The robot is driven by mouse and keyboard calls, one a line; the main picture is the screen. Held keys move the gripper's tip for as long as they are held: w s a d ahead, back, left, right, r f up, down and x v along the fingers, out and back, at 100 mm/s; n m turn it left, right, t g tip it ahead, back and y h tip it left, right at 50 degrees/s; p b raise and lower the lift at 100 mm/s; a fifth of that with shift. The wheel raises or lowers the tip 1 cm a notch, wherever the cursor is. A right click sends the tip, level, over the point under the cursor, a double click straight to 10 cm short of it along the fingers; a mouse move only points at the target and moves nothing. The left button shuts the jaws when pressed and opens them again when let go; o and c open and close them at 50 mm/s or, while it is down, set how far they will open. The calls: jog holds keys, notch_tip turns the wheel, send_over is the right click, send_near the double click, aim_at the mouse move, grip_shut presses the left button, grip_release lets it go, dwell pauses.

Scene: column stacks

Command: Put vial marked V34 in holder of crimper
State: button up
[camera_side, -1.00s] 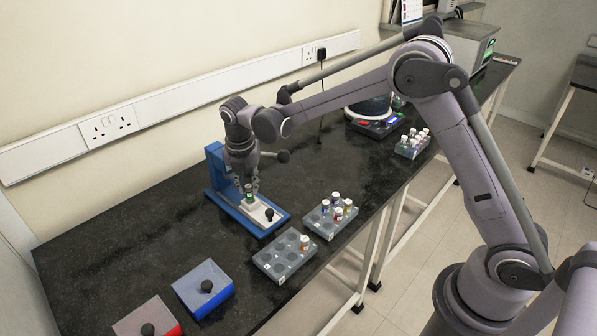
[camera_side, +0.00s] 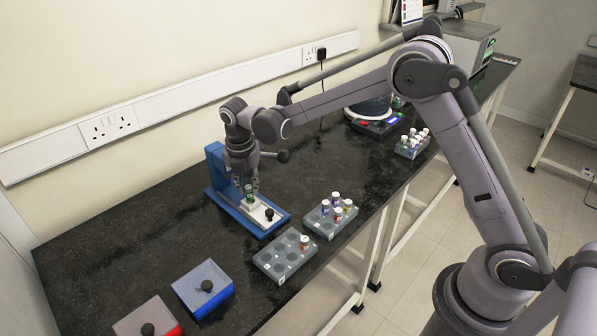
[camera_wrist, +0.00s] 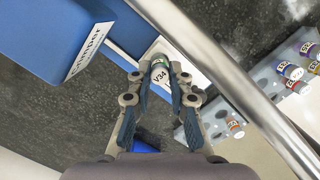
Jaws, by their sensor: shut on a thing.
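The vial marked V34 (camera_wrist: 159,75) is between the fingertips of my gripper (camera_wrist: 158,86), which is shut on it. In the side view the vial (camera_side: 249,193) has a green label and stands upright over the white plate of the blue crimper (camera_side: 216,165). My gripper (camera_side: 248,184) is at the crimper's front, its fingers around the vial. The white plate, the holder (camera_side: 263,212), has a black knob at its near end. I cannot tell whether the vial's base touches the holder. The wrist view shows the crimper's label (camera_wrist: 86,50).
A grey rack (camera_side: 285,256) with one vial and another rack (camera_side: 331,217) with several vials stand to the right of the crimper. A blue box (camera_side: 203,288) and a red box (camera_side: 148,318) with black knobs lie at front left. The bench between is clear.

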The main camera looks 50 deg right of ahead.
jog(key=shift+f, duration=0.9)
dwell(0.9)
jog(key=o, duration=1.2)
jog(key=shift+o, duration=0.2)
jog(key=shift+r, duration=0.1)
jog(key=shift+r, duration=2.9)
